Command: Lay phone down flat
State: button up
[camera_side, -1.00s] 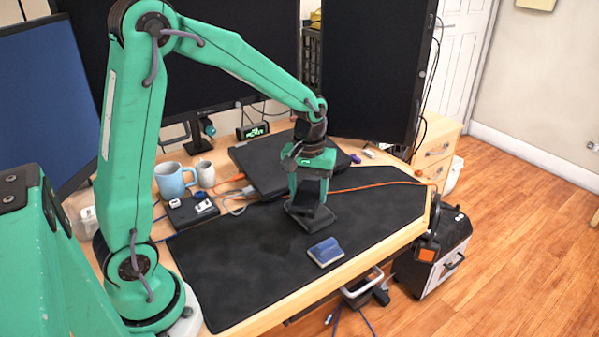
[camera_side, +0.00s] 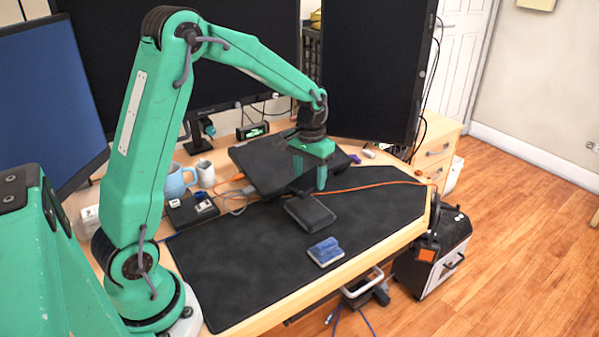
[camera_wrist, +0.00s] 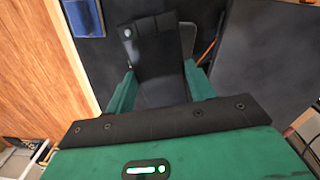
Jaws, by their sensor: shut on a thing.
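The phone (camera_wrist: 152,48) is a dark slab with a round lens near one corner in the wrist view. My gripper (camera_wrist: 160,80) is shut on it, with a green finger on each side. In the side view my gripper (camera_side: 320,184) is over the mat, just behind and above a black stand-like block (camera_side: 310,213). The phone is hard to pick out there against the dark laptop, so its exact tilt cannot be told. The block lies on the mat apart from the gripper, and part of it shows beyond the phone in the wrist view.
A blue block (camera_side: 325,251) lies near the front edge of the black mat (camera_side: 240,270). A closed dark laptop (camera_side: 262,165), mugs (camera_side: 176,180), a small box (camera_side: 190,212) and an orange cable (camera_side: 375,186) are behind. The mat is clear at left and right.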

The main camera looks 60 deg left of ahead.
aim_at(309, 207)
jog(key=shift+f, duration=0.1)
jog(key=shift+f, duration=3)
jog(key=shift+f, duration=0.6)
jog(key=o, duration=1.2)
jog(key=shift+c, duration=0.2)
jog(key=shift+r, duration=0.1)
notch_tip(309, 207, up, 7)
jog(key=shift+r, duration=0.3)
